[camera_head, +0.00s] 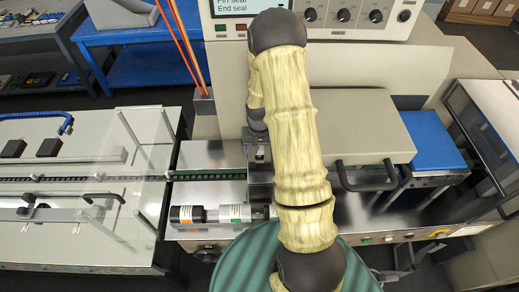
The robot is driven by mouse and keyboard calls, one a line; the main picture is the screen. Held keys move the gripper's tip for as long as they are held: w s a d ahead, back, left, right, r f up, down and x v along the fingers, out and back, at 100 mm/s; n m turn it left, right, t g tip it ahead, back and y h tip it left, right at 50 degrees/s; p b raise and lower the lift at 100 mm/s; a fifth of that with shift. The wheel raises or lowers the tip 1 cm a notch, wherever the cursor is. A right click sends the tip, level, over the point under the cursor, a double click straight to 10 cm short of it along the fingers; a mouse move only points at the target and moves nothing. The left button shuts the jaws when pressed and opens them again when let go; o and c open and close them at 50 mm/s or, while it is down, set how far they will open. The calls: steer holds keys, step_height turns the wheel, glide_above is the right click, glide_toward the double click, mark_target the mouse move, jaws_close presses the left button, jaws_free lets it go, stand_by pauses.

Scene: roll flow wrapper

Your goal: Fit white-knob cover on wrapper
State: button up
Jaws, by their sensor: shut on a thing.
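My gripper (258,152) is partly visible left of my arm's pale links, pointing down over the middle of the wrapper. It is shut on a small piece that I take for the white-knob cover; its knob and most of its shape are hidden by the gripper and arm. The wrapper (206,156) has a steel bed and a green-edged infeed chain running in from the left. I cannot tell whether the held piece touches the bed. A cylindrical roller unit (222,213) with orange and green labels lies along the wrapper's front.
A beige hood (365,125) with a black handle (368,178) stands just right of my arm. A control panel (350,15) rises behind. Clear guards (90,150) cover the conveyor at left. Orange rods (183,45) stand behind the bed. A blue surface (435,145) lies farther right.

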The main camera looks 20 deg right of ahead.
steer(key=shift+f+b, duration=0.6)
steer(key=shift+f, duration=0.25)
steer(key=o, duration=1.8)
steer(key=shift+o, duration=0.2)
step_height(320, 180, up, 17)
steer(key=b, duration=0.3)
steer(key=shift+r, duration=0.2)
